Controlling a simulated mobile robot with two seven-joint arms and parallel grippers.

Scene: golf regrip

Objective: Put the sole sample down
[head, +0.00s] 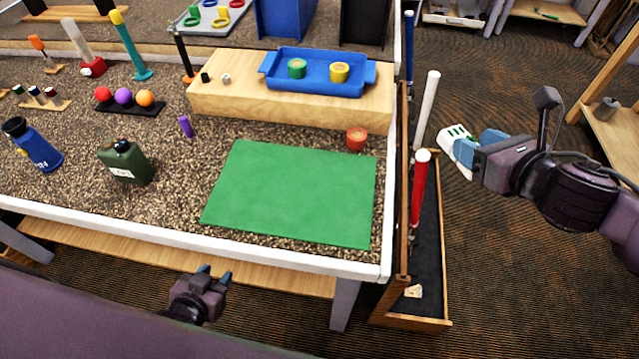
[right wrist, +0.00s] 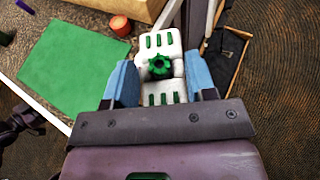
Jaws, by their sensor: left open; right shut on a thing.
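The sole sample is a white piece with green slots and a green knob. My right gripper (head: 476,148) is shut on the sole sample (head: 457,143), to the right of the bench and the club rack. The right wrist view shows the sole sample (right wrist: 161,42) between the blue fingertips of my right gripper (right wrist: 163,84); part of it is hidden by the gripper. My left gripper (head: 214,274) is open and empty, in front of the bench's near edge. The green mat (head: 295,195) lies bare on the bench and also shows in the right wrist view (right wrist: 72,68).
A red-orange round tin (head: 356,139) stands by the mat's far right corner. A wooden block (head: 230,103) carries a blue tray (head: 320,84) with two tins. A wooden rack (head: 437,240) with upright clubs stands along the bench's right side. A green canister (head: 126,163) stands left of the mat.

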